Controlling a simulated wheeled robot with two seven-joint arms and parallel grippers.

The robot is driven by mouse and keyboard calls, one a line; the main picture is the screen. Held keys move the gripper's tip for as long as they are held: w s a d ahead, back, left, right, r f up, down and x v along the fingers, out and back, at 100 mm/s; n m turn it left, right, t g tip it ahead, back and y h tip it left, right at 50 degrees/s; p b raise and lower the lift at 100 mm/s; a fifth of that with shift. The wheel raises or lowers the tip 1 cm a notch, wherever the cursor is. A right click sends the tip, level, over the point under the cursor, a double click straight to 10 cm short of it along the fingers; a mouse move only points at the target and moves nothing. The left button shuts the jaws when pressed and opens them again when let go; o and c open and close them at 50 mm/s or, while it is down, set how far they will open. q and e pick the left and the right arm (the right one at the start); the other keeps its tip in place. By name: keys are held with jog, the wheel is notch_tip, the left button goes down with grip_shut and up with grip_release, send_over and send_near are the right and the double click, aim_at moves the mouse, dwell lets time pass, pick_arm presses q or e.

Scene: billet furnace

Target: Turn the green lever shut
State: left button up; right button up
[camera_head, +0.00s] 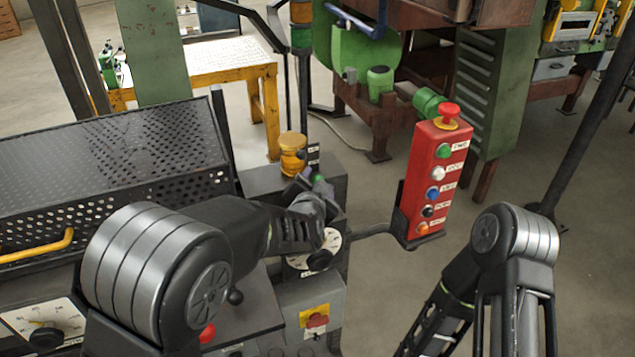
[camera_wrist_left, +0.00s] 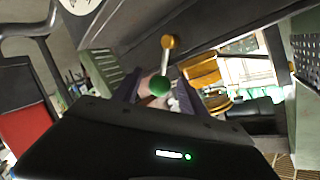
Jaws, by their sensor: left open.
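The green lever shows as a small green knob (camera_head: 319,179) on top of the dark console, partly hidden by my left gripper (camera_head: 311,188). In the left wrist view its green ball (camera_wrist_left: 160,86) sits on a thin rod with a brass-coloured end (camera_wrist_left: 167,42). My left gripper also shows there (camera_wrist_left: 158,92), open, with one dark finger on each side of the ball. I cannot tell whether a finger touches it. My right arm is at lower right in the head view; its gripper is out of view.
A yellow cylindrical fitting (camera_head: 292,155) stands just behind the lever. A red push-button box (camera_head: 437,180) hangs to the right. A black perforated guard (camera_head: 110,165) is at left. A white dial (camera_head: 328,248) sits below the gripper. Open floor lies beyond at right.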

pick_arm(q)
jog(key=v, duration=0.7)
jog(key=shift+s+b, duration=0.2)
jog(key=shift+b, duration=0.25)
jog(key=shift+c, duration=0.2)
